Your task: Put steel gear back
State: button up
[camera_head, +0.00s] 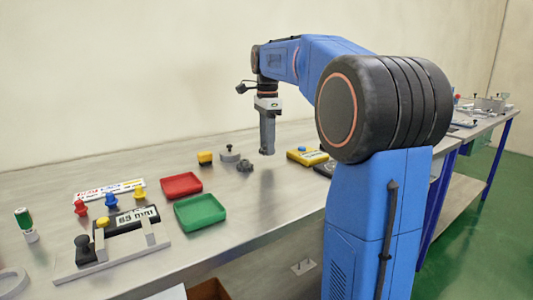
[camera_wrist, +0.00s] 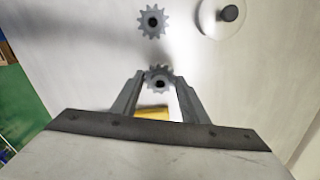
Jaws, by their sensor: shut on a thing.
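My gripper (camera_wrist: 159,82) is shut on a grey toothed gear (camera_wrist: 158,72) with a dark centre hole, held between the fingertips in the wrist view. In the head view my gripper (camera_head: 267,151) points straight down over the bench, and the held gear cannot be made out there. A second grey gear (camera_wrist: 152,22) lies flat on the bench, apart from the held one. It also shows in the head view (camera_head: 244,166), left of my gripper. The pictures do not tell which gear is steel.
Red (camera_head: 181,186) and green (camera_head: 200,213) trays lie left. A yellow device (camera_head: 307,156) lies right of my gripper. The bench (camera_head: 270,205) in front is clear.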

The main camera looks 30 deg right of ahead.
jog(key=shift+f, duration=1.7)
jog(key=shift+f, duration=0.1)
jog(key=o, duration=1.3)
jog(key=shift+o, duration=0.2)
notch_tip(320, 180, up, 11)
jog(key=shift+r, duration=0.6)
jog(key=shift+s, duration=0.1)
